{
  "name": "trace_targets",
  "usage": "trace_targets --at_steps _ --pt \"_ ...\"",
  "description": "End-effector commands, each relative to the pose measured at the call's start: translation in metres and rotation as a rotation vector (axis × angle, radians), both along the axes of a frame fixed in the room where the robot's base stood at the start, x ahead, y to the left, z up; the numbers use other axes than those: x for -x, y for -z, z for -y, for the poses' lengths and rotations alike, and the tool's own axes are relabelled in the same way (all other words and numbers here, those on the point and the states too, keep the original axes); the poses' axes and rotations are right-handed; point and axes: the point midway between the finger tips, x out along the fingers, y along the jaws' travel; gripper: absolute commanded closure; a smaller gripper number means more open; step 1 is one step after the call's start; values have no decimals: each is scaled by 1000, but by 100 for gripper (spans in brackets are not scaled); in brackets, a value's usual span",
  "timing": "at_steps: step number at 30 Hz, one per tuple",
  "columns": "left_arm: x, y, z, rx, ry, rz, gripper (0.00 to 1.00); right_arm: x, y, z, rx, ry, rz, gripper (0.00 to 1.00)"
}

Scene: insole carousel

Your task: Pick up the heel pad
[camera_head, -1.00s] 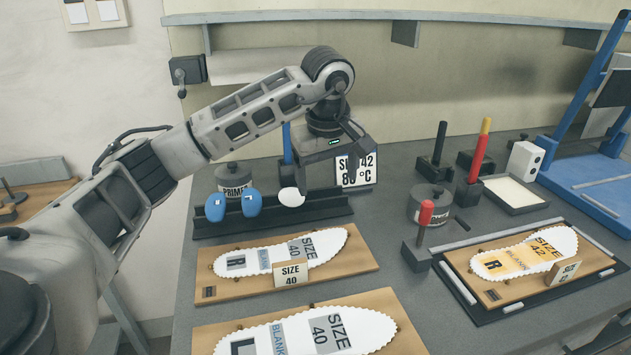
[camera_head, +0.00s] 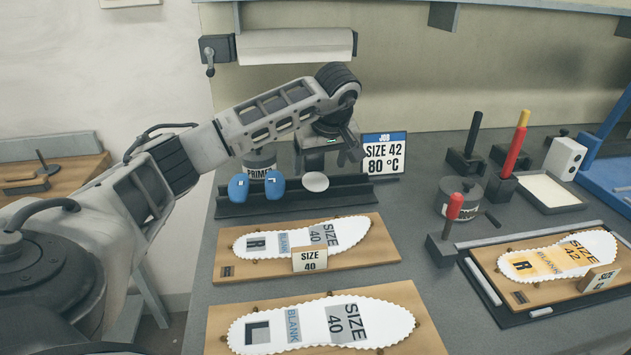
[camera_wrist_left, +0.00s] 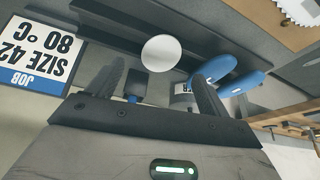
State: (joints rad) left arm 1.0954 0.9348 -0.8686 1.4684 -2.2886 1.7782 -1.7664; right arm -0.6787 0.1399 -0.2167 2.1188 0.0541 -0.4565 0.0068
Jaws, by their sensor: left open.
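A white oval pad (camera_head: 315,182), which looks like the heel pad, stands in a dark rack (camera_head: 350,192) to the right of two blue lettered pads (camera_head: 239,188). My left gripper (camera_head: 324,170) is open and empty, just behind and above the white pad. In the left wrist view the white pad (camera_wrist_left: 161,53) shows between the two spread fingers (camera_wrist_left: 158,72), beyond their tips, with no contact visible. The blue pads (camera_wrist_left: 240,80) show to its right there. My right gripper is not in view.
A job sign (camera_head: 383,154) reading size 42, 80 °C stands just right of the gripper. A primer pot (camera_head: 260,160) is behind the blue pads. Size 40 insole boards (camera_head: 385,245) lie in front; a size 42 board (camera_head: 520,292) is at right.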

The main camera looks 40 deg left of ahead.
Motion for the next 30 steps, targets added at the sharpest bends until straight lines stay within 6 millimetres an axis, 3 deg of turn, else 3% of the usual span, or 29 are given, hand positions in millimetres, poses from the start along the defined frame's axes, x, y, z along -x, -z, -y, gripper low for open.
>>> trace_targets --at_steps 7,17,22,30 --pt "-7 33 -15 2 -2 -4 21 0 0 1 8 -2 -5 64" --pt "-8 40 -18 2 -1 -1 21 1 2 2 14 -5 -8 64" --pt "-8 39 -17 2 -1 -1 68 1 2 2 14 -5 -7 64" --pt "-8 39 -17 2 -1 -1 68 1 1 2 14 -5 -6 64"
